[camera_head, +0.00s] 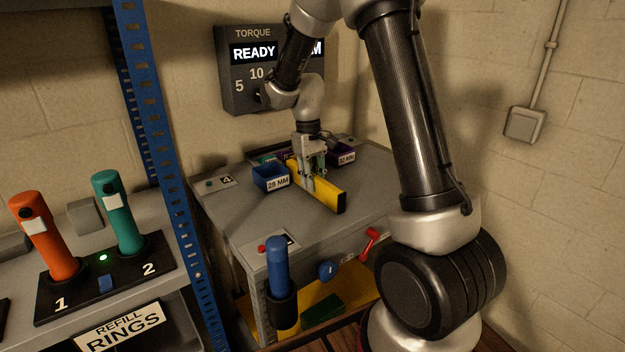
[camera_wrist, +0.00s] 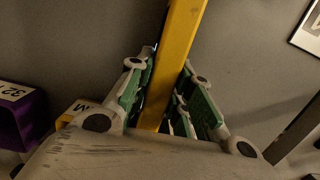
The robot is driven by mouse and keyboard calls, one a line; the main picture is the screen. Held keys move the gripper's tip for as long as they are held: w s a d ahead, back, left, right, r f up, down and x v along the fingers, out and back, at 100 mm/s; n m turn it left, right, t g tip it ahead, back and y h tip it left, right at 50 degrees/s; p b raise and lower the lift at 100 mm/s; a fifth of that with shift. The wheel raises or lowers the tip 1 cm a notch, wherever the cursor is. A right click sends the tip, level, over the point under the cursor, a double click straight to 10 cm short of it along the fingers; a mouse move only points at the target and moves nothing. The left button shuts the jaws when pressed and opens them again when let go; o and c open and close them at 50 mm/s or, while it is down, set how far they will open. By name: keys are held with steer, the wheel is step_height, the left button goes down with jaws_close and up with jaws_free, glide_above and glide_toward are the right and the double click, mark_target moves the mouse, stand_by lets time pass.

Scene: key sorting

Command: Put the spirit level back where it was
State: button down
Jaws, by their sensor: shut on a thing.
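The spirit level (camera_head: 327,198) is a long yellow bar with a dark end, at the grey worktop's middle in the head view. My gripper (camera_head: 312,177) reaches down over it, with its fingers closed on its sides. In the wrist view the yellow spirit level (camera_wrist: 182,38) runs from the top edge down between the green-padded fingers of my gripper (camera_wrist: 167,95). The level's far part is hidden behind the gripper and bins. I cannot tell whether its underside touches the worktop.
A blue 28 MM bin (camera_head: 271,179) stands close left of the level, and a purple 32 MM bin (camera_head: 343,156) behind right. A blue-handled tool (camera_head: 277,265) stands at the front edge, near a red lever (camera_head: 368,242).

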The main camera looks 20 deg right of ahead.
steer(key=shift+f, duration=0.15)
steer(key=c, duration=1.3)
jaws_free()
